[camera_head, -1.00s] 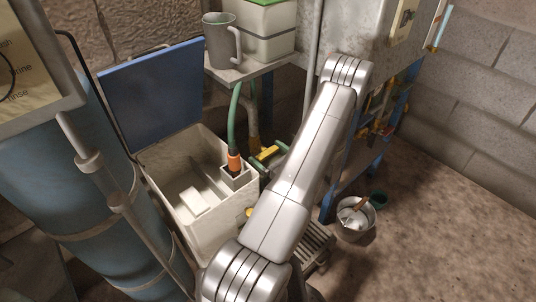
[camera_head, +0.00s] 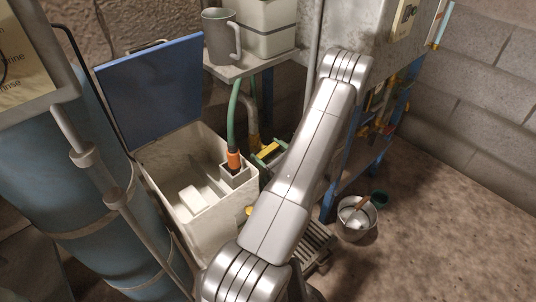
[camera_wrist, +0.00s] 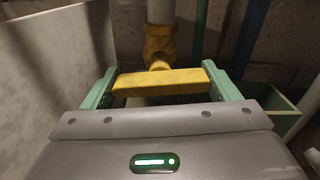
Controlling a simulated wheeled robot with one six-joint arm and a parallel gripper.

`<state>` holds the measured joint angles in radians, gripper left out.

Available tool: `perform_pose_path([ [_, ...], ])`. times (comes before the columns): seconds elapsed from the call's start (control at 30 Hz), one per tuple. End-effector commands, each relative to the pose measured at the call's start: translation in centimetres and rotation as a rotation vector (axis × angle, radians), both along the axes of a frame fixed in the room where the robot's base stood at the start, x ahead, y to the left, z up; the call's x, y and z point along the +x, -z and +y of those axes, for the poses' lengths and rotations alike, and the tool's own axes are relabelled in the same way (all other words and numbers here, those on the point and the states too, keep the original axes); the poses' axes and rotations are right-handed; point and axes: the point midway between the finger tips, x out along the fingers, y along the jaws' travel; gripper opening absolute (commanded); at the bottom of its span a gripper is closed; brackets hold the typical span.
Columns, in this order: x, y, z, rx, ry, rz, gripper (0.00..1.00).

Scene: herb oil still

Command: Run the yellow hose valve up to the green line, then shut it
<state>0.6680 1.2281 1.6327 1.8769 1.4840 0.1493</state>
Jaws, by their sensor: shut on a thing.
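The yellow valve handle (camera_wrist: 160,83) is a flat bar on a yellow valve body (camera_wrist: 159,45) on a pipe in the wrist view. My gripper (camera_wrist: 163,86) has its pale green fingers at the two ends of the bar and is shut on it. In the head view the yellow handle (camera_head: 268,149) shows just right of the white bin, with my arm partly in front. A green hose (camera_head: 233,115) with an orange end (camera_head: 233,160) runs down into a small square holder in the bin. I cannot make out a green line.
The white bin (camera_head: 215,229) stands open with its blue lid (camera_head: 152,95) raised. A grey jug (camera_head: 221,38) stands on the shelf above. A metal pot (camera_head: 355,221) is on the floor at right. A green open container (camera_wrist: 277,108) is close to my right finger. The floor at far right is clear.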

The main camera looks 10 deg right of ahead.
Motion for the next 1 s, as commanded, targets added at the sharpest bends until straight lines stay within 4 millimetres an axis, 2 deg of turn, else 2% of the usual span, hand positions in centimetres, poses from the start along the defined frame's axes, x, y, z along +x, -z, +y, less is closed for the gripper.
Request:
perform_pose_path([
  [0.03,0.00,0.49,0.00,-0.027,-0.001,-0.018,0.59],
  [0.5,-0.02,0.44,0.01,-0.288,-0.001,-0.190,0.59],
  [1.0,-0.02,0.05,0.01,-0.375,-0.001,-0.247,0.59],
])
